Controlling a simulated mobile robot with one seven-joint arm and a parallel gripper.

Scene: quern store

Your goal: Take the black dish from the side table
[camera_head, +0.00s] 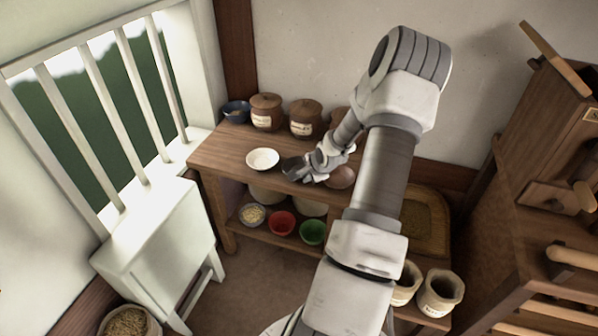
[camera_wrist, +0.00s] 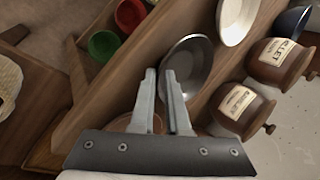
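The black dish (camera_head: 291,166) sits on the wooden side table (camera_head: 226,150), to the right of a white dish (camera_head: 263,159). In the wrist view the black dish (camera_wrist: 194,62) looks dark grey and shiny inside. My gripper (camera_head: 304,167) is low over the table at the right side of the black dish. In the wrist view my gripper's two fingers (camera_wrist: 160,74) are a small gap apart, with the tips at the dish's near rim. I cannot tell whether they touch it. The fingers partly cover that rim.
Lidded brown jars (camera_head: 305,118) and a blue bowl (camera_head: 236,111) stand along the back. A brown rounded thing (camera_head: 340,177) is right of my gripper. Red (camera_head: 281,223) and green (camera_head: 312,232) bowls sit on the lower shelf. A white cabinet (camera_head: 160,245) stands at left.

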